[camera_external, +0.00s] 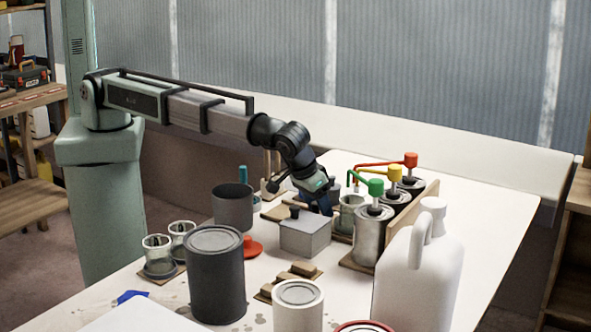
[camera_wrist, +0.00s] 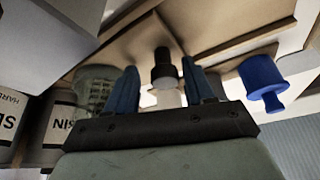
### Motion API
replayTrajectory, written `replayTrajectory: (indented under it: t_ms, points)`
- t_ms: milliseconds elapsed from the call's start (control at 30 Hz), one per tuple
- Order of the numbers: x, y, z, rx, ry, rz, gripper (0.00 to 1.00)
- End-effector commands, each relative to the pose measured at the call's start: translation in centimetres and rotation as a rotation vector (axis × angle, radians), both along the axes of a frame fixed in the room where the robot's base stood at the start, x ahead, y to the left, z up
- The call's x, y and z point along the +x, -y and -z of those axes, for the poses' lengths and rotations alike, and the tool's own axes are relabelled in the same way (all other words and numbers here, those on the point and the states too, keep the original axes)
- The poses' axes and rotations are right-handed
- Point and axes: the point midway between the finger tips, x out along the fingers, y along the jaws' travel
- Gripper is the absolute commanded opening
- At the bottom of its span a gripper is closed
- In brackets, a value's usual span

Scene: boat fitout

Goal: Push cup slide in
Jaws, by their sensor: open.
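My gripper (camera_external: 322,200) is low over the table, behind the grey box and left of the pump cans. In the wrist view its two blue fingers (camera_wrist: 160,68) are apart. A black knob (camera_wrist: 162,70) with a pale part under it shows in the gap between them; I cannot tell whether either finger touches it. A clear marked cup (camera_wrist: 97,88) shows left of the fingers, near wooden boards (camera_wrist: 120,45). In the external view a clear cup (camera_external: 351,212) stands by the pump cans (camera_external: 370,235). I cannot make out which part is the cup slide.
The grey box (camera_external: 305,238) stands close in front of my gripper. A white jug (camera_external: 420,275), dark can (camera_external: 216,280) and dark pot (camera_external: 233,207) stand around. Two clear cups (camera_external: 158,258) are at left. A blue plunger-like piece (camera_wrist: 264,78) shows right of the fingers.

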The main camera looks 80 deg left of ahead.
Motion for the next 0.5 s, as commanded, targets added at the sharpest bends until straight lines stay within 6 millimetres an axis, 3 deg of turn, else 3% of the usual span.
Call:
replayTrajectory:
  t_ms: [267, 500]
  points:
    - [-0.3, 0.0, -0.4, 0.0, -0.002, 0.0, 0.53]
    - [-1.5, 0.5, -3.4, -0.001, -0.001, 0.001, 0.53]
